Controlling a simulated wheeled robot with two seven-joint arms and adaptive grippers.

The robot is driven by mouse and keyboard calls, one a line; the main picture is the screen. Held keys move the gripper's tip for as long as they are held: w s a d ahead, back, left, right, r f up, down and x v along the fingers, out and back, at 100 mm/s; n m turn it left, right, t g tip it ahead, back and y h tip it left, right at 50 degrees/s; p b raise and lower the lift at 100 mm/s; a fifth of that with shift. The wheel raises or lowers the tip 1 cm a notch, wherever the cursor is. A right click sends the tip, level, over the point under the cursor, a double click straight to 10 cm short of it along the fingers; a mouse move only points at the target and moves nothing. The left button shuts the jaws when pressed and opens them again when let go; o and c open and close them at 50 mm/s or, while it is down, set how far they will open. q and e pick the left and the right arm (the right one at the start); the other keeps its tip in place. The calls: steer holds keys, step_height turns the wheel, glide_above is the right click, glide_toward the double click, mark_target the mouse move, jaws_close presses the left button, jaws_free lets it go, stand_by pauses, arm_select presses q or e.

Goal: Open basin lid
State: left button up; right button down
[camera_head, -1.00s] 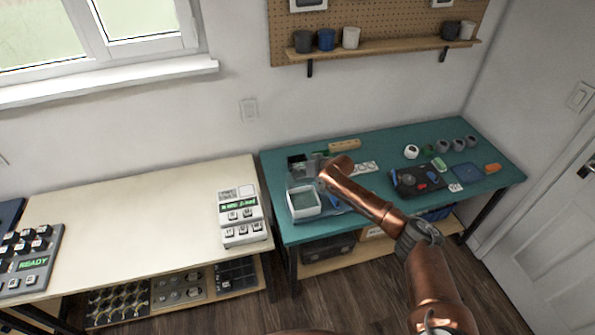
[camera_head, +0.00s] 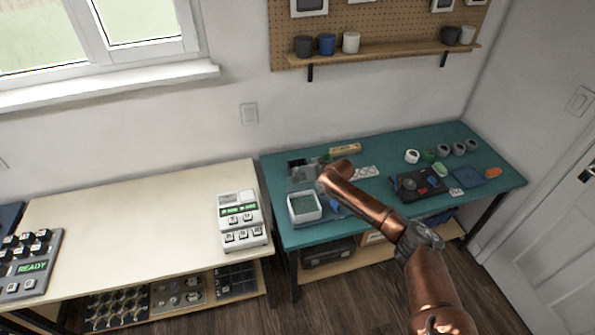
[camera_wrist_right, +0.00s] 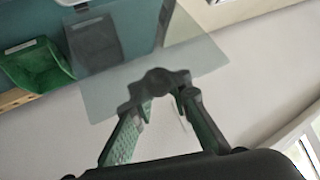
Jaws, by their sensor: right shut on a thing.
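The basin (camera_head: 308,219) is a white square box at the front left of the teal bench, and its top looks uncovered. The lid is a clear, faintly grey plate with a dark knob; it shows in the wrist view (camera_wrist_right: 205,58) and faintly behind the basin in the head view (camera_head: 301,175). My right gripper (camera_wrist_right: 166,93) is shut on the lid's knob and holds the plate apart from the basin. In the head view the copper arm partly hides this gripper. My left gripper is in neither current view.
A green bin (camera_wrist_right: 38,66) and a dark bin, seen through the lid, are near the gripper in the wrist view. A wooden block (camera_head: 345,148), a dark tray of parts (camera_head: 405,192) and several spools stand further right. A pale table (camera_head: 130,235) adjoins the bench.

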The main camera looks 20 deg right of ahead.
steer(key=shift+w+d+r, duration=0.15)
steer(key=shift+d+r, duration=0.2)
steer(key=shift+d, duration=0.25)
steer(key=c, duration=1.9)
jaws_free()
steer(key=shift+f, duration=0.15)
steer(key=shift+c, duration=0.2)
steer(key=shift+o, duration=0.6)
steer(key=shift+a+f, duration=0.1)
steer(key=shift+a, duration=0.15)
steer(key=v, duration=1.2)
steer(key=shift+f, duration=0.15)
